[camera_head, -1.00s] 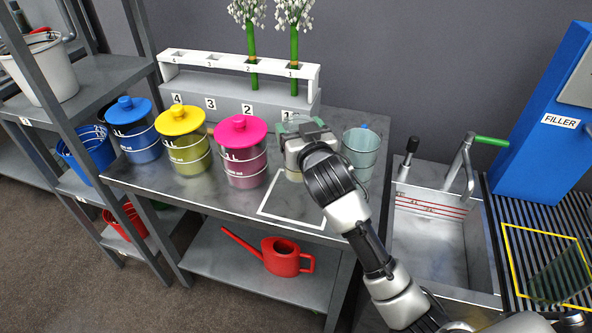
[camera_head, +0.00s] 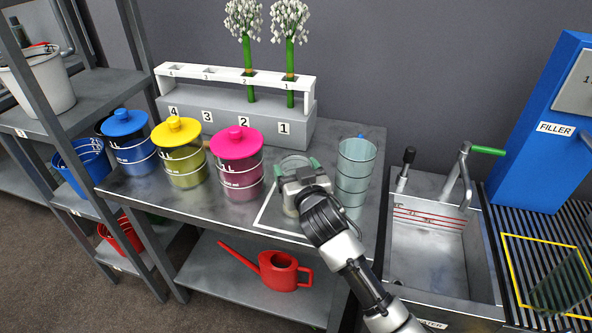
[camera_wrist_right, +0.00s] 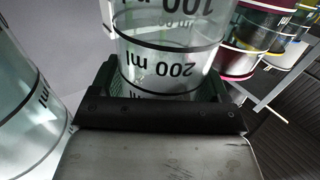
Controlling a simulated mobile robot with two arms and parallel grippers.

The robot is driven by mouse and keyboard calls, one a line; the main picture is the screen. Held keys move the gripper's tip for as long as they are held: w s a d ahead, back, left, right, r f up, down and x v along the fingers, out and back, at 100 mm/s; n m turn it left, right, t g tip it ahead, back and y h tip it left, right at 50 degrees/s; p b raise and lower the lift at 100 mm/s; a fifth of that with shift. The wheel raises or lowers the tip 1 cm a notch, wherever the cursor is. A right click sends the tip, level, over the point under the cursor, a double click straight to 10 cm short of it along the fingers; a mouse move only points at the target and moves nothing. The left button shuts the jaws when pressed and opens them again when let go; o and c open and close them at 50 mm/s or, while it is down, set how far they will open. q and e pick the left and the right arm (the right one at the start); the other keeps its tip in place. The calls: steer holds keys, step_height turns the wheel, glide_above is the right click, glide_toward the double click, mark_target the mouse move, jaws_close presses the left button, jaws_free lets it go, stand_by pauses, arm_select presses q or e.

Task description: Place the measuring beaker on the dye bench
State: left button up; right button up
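The measuring beaker (camera_head: 291,206) is clear with black volume marks. In the head view it stands upright at the white outlined square (camera_head: 262,217) on the dye bench (camera_head: 210,204). My right gripper (camera_head: 297,170) has its green fingers on either side of the beaker near its top and is shut on it. The right wrist view shows the beaker (camera_wrist_right: 165,50) between the fingers, with the 100 ml and 200 ml marks upside down. The gripper and wrist hide part of the beaker, so I cannot tell whether its base touches the bench. My left gripper is out of view.
A second clear vessel (camera_head: 357,175) stands close to the right of the beaker. Blue, yellow and pink lidded jars (camera_head: 240,170) stand to the left. A numbered rack (camera_head: 225,120) with two flower bunches is behind. A sink (camera_head: 430,240) lies right of the bench.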

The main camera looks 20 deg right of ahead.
steer(key=o, duration=0.4)
steer(key=shift+r, duration=0.1)
steer(key=s, duration=1.2)
steer(key=shift+r, duration=0.3)
